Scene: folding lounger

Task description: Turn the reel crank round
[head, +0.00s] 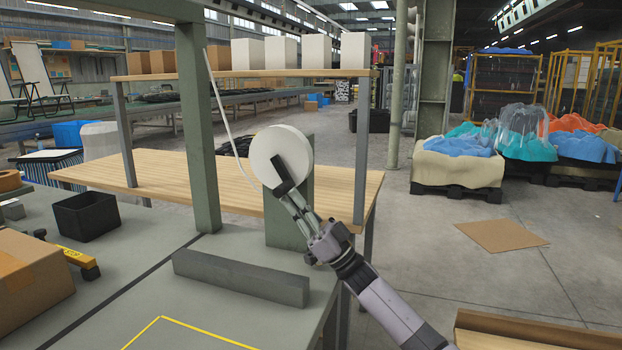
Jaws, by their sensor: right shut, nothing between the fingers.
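The reel (291,143) is a white round drum standing upright on a grey-green bracket (283,229) at the far side of the grey table. A white band (227,115) runs down toward it from upper left. My right gripper (279,173) reaches up from the lower right. Its dark fingers are shut and empty, and they overlap the reel's lower front face in the picture. I cannot tell whether they touch it. I cannot make out the crank clearly; the gripper covers that part of the reel. My left gripper is not in view.
A grey-green post (198,120) stands left of the reel, and a grey bar (240,278) lies in front. A black bin (86,215), a cardboard box (30,285) and a yellow-and-black tool (78,259) are at left. A wooden workbench (160,170) stands behind.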

